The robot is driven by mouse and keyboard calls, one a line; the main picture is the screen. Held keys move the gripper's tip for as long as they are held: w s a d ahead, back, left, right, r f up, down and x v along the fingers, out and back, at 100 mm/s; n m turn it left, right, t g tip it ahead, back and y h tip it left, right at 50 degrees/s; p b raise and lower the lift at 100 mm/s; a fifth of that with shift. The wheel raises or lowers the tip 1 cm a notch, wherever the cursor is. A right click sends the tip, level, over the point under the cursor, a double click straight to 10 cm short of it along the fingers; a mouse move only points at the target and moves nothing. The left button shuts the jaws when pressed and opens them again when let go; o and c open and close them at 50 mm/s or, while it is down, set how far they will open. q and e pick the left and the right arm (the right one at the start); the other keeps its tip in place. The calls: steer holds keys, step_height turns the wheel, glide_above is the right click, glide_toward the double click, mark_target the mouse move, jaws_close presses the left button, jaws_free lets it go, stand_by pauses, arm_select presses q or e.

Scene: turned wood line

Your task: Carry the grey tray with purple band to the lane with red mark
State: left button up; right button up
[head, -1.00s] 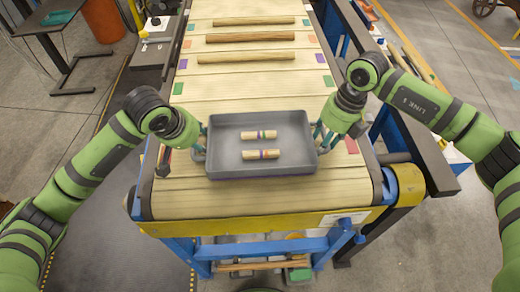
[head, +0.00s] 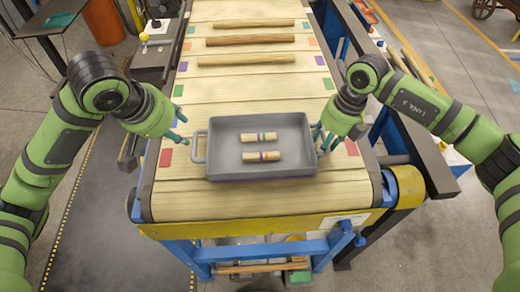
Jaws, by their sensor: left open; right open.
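The grey tray (head: 262,172) sits flat on the belt at its near end, with a thin purple band showing low on its front side. Two short wooden pieces with coloured stripes (head: 263,156) lie in it. Red marks flank it, one on the left (head: 166,157) and one on the right (head: 351,147). The left handle (head: 198,148) is bare; my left gripper (head: 182,133) is open, apart from it, up and to its left. My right gripper (head: 320,139) is open at the tray's right side, where it hides the right handle; I cannot tell whether they touch.
Farther up the belt (head: 250,92) are green, purple, orange and teal edge marks. Several long wooden rods (head: 246,59) lie across the far lanes. The belt between rods and tray is clear. A blue and yellow frame (head: 270,222) bounds the near end.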

steer(key=shift+w+d+r, duration=0.1)
steer(key=shift+r, duration=0.45)
step_height(320, 180, up, 11)
steer(key=d, duration=0.2)
steer(key=shift+f, duration=0.15)
